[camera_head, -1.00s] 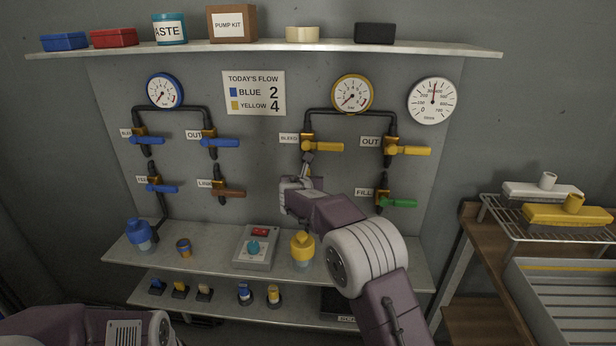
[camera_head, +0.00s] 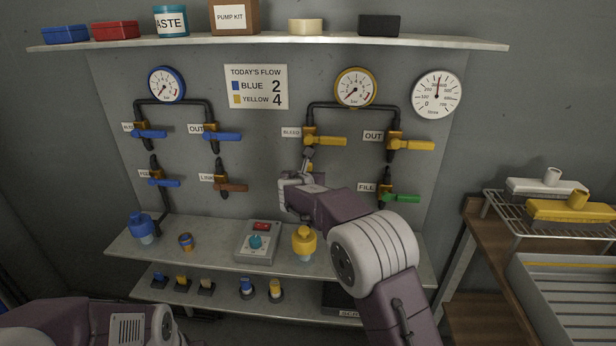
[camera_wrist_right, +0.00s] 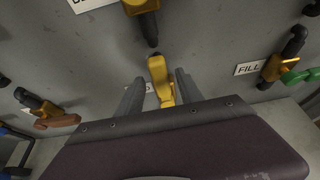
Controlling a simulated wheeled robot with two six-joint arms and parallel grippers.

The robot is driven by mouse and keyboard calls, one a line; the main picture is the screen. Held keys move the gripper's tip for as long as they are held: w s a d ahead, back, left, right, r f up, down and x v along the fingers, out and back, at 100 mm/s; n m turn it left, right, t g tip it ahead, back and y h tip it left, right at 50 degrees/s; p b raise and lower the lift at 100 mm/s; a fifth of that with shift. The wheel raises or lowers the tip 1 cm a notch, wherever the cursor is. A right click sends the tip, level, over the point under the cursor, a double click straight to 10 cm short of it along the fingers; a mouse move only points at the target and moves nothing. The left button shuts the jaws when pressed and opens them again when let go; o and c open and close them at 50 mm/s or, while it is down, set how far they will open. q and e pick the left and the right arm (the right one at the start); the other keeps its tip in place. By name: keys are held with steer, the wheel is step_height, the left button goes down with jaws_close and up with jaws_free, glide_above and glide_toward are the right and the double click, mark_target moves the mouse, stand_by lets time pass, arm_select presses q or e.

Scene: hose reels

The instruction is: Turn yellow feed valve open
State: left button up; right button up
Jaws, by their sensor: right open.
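The yellow feed valve handle (camera_wrist_right: 160,78) shows in the right wrist view, standing roughly lengthwise between the fingers. Its label is mostly hidden behind the fingers. My right gripper (camera_wrist_right: 159,84) is open, with one finger on each side of the handle and a gap visible on both sides. In the head view my right gripper (camera_head: 308,156) is just below the yellow bleed valve (camera_head: 325,141) and hides most of the feed valve. My left gripper is out of view; only part of my left arm shows at the lower left.
The yellow out valve (camera_head: 410,144) and green-handled fill valve (camera_head: 398,198) are to the right. A brown-handled valve (camera_head: 232,187) is to the left. A shelf below holds a yellow-capped bottle (camera_head: 304,242) and a control box (camera_head: 258,243).

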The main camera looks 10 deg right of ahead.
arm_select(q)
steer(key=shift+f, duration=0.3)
arm_select(e)
steer(key=v, duration=0.7)
steer(key=shift+f, duration=0.1)
